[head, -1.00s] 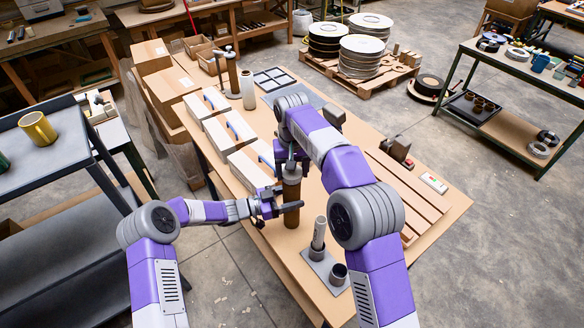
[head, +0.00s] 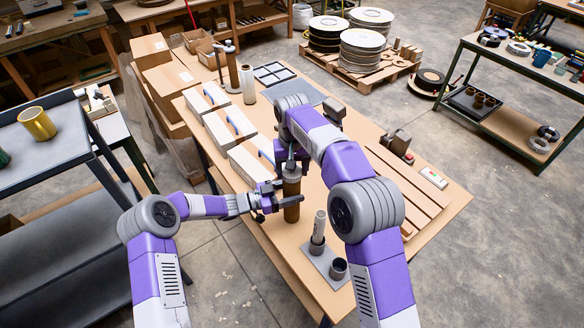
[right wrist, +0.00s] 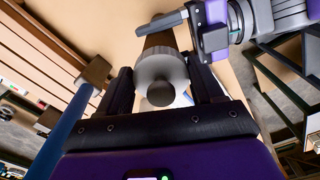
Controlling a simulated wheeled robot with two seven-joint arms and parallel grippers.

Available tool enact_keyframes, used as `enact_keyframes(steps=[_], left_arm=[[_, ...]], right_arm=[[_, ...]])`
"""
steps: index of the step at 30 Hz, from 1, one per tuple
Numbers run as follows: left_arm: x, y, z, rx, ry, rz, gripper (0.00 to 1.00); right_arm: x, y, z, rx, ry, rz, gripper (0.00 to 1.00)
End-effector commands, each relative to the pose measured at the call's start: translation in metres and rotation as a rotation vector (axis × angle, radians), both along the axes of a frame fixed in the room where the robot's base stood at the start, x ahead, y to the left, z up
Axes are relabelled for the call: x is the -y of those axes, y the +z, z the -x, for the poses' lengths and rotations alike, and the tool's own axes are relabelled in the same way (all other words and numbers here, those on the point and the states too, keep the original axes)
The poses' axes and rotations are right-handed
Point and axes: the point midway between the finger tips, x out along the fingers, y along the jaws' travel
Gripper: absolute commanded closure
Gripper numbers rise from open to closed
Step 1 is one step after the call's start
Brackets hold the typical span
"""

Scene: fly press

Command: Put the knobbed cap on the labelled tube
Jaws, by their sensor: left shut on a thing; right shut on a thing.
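The brown tube (head: 292,212) stands upright near the front-left edge of the table. My left gripper (head: 268,199) is shut on its side; it also shows at the top of the right wrist view. The grey knobbed cap (right wrist: 160,70) is at the tube's upper end, its round knob facing the right wrist camera. My right gripper (right wrist: 160,88) is shut on the cap, with a finger on each side. The cap is in line with the tube, but I cannot tell whether it is fully seated. No label on the tube is readable.
A grey plate (head: 318,262) with a pale tube (head: 319,227) in one cup and an empty dark cup (head: 338,268) stands at the table's front. White boxes with blue handles (head: 250,162) line the left. Long wooden strips (head: 405,190) lie at the right.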

Motion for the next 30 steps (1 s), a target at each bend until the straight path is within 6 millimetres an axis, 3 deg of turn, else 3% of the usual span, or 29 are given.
enact_keyframes(steps=[28, 29, 30], left_arm=[[0.0, 0.0, 0.0, 0.0, 0.001, 0.0, 0.94], [0.0, 0.0, 0.0, 0.001, 0.001, 0.0, 0.94], [0.0, 0.0, 0.0, 0.0, 0.0, 0.0, 0.94]], right_arm=[[0.0, -0.014, 0.0, 0.0, 0.0, 0.0, 0.62], [0.0, -0.013, 0.0, 0.001, 0.0, 0.0, 0.29], [0.0, -0.013, 0.0, 0.001, 0.0, 0.0, 0.23]])
